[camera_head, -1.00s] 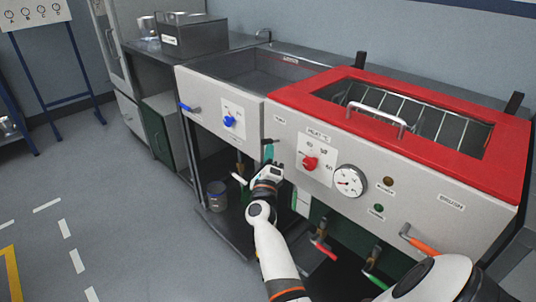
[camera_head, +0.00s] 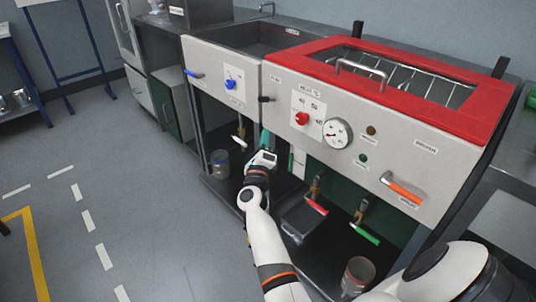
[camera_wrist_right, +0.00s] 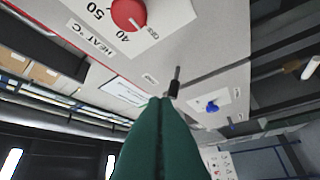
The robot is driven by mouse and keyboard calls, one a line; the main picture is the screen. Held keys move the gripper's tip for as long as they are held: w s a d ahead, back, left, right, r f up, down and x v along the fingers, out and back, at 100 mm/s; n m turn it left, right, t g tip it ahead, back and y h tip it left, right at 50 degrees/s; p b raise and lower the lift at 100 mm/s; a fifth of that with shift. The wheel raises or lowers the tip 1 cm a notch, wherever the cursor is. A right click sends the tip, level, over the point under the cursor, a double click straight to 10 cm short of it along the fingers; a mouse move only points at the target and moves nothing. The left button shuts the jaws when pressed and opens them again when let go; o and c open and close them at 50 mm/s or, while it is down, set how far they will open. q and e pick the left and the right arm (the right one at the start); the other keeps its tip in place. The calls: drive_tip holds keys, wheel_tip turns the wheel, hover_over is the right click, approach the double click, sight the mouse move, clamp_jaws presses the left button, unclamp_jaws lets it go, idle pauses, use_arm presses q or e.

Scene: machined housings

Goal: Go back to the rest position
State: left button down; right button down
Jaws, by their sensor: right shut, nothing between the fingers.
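My right gripper (camera_head: 266,139) is shut and empty, its teal fingers pressed together and pointing up in front of the washing unit. It is below the small black lever (camera_head: 266,99) on the unit's front panel (camera_head: 280,125) and looks apart from it. In the right wrist view the shut green fingers (camera_wrist_right: 160,110) fill the lower middle, with the black lever (camera_wrist_right: 174,88) just past their tips. My left gripper is not in view.
The unit has a red-framed lid (camera_head: 440,116), red knob (camera_head: 302,118), gauge (camera_head: 337,133), blue knob (camera_head: 230,84) and orange-handled lever (camera_head: 403,190). Below are red-handled (camera_head: 316,206) and green-handled (camera_head: 364,234) valves and a bucket (camera_head: 219,163). The floor (camera_head: 150,220) at left is clear.

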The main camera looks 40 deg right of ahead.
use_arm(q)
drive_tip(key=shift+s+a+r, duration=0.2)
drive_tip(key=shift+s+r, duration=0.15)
use_arm(e)
drive_tip(key=shift+s+a+f, duration=0.15)
drive_tip(key=shift+s+a, duration=0.15)
drive_tip(key=shift+a, duration=0.1)
